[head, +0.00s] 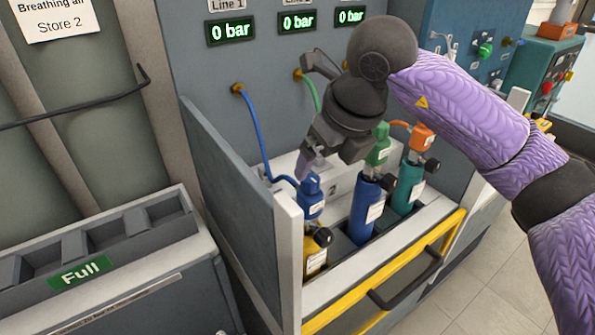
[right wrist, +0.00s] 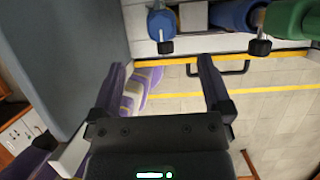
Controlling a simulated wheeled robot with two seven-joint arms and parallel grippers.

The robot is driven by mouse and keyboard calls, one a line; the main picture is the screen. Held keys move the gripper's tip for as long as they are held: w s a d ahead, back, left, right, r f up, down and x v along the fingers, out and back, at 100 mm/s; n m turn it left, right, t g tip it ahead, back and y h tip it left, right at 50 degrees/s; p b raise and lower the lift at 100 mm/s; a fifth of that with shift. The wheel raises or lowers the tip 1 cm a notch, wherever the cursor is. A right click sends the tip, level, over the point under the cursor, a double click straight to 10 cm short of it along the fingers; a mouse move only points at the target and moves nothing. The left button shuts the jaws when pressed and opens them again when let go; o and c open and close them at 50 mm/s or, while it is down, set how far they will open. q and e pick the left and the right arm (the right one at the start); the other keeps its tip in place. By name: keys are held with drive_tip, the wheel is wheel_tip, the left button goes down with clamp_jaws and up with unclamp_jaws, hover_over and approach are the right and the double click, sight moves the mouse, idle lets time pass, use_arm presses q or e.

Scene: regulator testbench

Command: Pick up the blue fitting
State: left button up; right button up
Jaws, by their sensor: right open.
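The blue fitting (head: 311,194) sits on top of a yellow cylinder (head: 316,256) in the rack, with a blue hose (head: 252,125) running from it to the panel. In the right wrist view the blue fitting (right wrist: 160,24) shows at the top, above and between my fingers, with a black knob (right wrist: 166,47) below it. My right gripper (head: 308,164) is above the fitting in the head view. Its two fingers are apart and empty in the right wrist view (right wrist: 162,65). The gripper appears not to touch the fitting. My left gripper is not in view.
A blue cylinder (head: 364,212) with a green fitting (head: 378,150) and a green cylinder (head: 406,188) with an orange fitting (head: 422,137) stand to the right. A grey side wall (head: 235,200) is close on the left. A yellow rail (head: 395,268) and black handle (head: 405,288) run along the front.

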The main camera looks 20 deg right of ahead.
sight(310, 191)
drive_tip(key=b+x, duration=0.1)
drive_tip(key=x, duration=0.3)
drive_tip(key=shift+f+b, duration=0.3)
drive_tip(key=shift+f, duration=0.1)
drive_tip(key=b+x, duration=0.1)
drive_tip(key=x, duration=0.3)
drive_tip(key=shift+f+b, duration=0.3)
drive_tip(key=shift+b, duration=0.05)
drive_tip(key=shift+w+f, duration=0.25)
drive_tip(key=shift+f, duration=0.05)
drive_tip(key=shift+r, duration=0.15)
drive_tip(key=c, duration=1.2)
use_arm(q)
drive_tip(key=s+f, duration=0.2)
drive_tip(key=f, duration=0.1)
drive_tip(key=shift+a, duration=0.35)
use_arm(e)
clamp_jaws()
